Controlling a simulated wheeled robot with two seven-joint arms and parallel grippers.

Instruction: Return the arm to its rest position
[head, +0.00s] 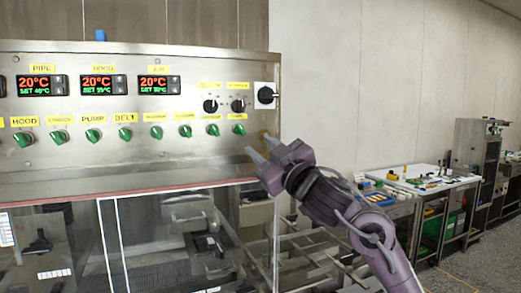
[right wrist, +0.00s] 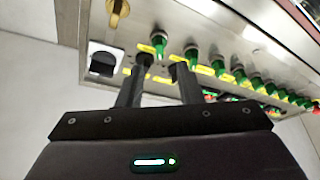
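My right gripper (head: 261,147) is raised in front of the lower right part of the control panel (head: 130,160) in the head view. Its two fingers are spread apart with nothing between them. In the right wrist view the open fingers of the right gripper (right wrist: 158,80) point toward the panel (right wrist: 185,20). A green knob (right wrist: 145,60) shows close to the fingertips there; I cannot tell whether they touch. My left gripper is not in view.
The panel carries a row of green knobs (head: 124,134), temperature displays (head: 97,85) and a black rotary switch (head: 266,95). Clear guarding (head: 150,235) lies below. A white-topped table (head: 440,175) with small items stands at the right, before a pale wall (head: 370,80).

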